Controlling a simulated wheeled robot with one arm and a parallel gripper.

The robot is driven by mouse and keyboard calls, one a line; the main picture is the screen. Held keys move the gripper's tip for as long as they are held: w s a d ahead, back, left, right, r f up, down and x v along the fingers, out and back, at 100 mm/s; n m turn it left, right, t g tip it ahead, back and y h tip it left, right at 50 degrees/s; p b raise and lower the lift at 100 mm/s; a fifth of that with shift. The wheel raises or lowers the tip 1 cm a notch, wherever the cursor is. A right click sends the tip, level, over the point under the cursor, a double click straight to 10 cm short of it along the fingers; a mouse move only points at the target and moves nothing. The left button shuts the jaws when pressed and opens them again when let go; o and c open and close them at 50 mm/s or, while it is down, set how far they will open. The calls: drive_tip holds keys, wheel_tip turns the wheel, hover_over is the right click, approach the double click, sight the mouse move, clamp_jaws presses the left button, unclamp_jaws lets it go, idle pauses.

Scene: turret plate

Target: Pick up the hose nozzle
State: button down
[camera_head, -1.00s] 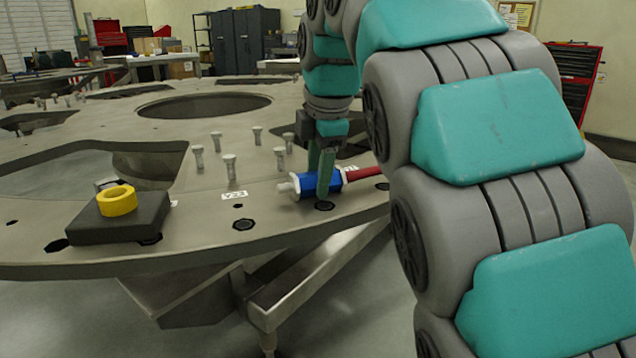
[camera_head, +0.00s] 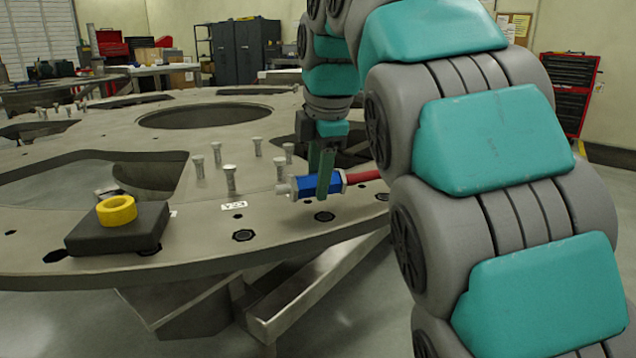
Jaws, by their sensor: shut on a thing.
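The hose nozzle (camera_head: 308,186) has a blue body and a pale grey tip pointing left. A red hose (camera_head: 362,176) leads from its right end and passes behind my arm. My gripper (camera_head: 323,185) points down with its green fingers shut around the blue body. The nozzle is held roughly level, slightly above the grey turret plate (camera_head: 285,225), near its front edge. The hose's far end is hidden by my arm.
Several upright bolts (camera_head: 230,180) stand just left of the nozzle. A yellow ring (camera_head: 117,210) sits on a dark block (camera_head: 118,235) at the left. The plate has large openings, including a round one (camera_head: 205,115). My arm covers the right side.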

drive_tip(key=shift+r, duration=1.1)
drive_tip(key=shift+s+d, duration=0.1)
drive_tip(key=shift+s, duration=0.25)
drive_tip(key=s+d+r+b, duration=0.1)
drive_tip(key=s+d, duration=0.2)
drive_tip(key=s, duration=1.2)
drive_tip(key=shift+r, duration=0.2)
